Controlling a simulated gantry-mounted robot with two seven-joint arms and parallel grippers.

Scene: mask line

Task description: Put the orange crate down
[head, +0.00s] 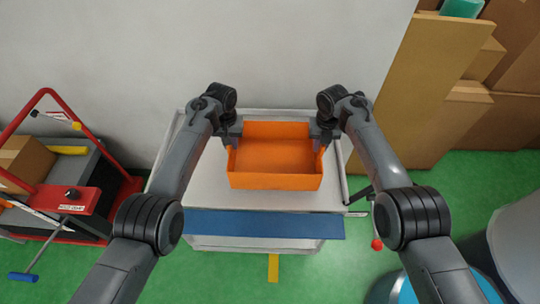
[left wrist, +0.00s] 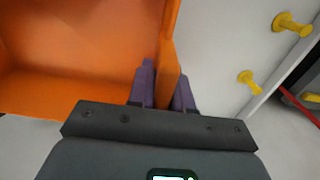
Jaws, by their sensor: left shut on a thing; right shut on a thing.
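The orange crate (head: 275,181) is an open, empty box over the light grey top of a cart (head: 205,180). My left gripper (head: 232,141) is shut on the crate's left wall. In the left wrist view its purple fingers (left wrist: 165,88) close on either side of the orange wall (left wrist: 168,60). My right gripper (head: 319,143) is shut on the crate's right wall, its fingers partly hidden. The crate looks level. I cannot tell whether its underside touches the cart top.
A blue strip (head: 265,224) runs along the cart's front edge. Yellow pegs (left wrist: 290,24) stick up from a pale surface in the left wrist view. A red trolley (head: 75,200) stands at the left, cardboard (head: 415,90) at the right. Bare cart top shows left of the crate.

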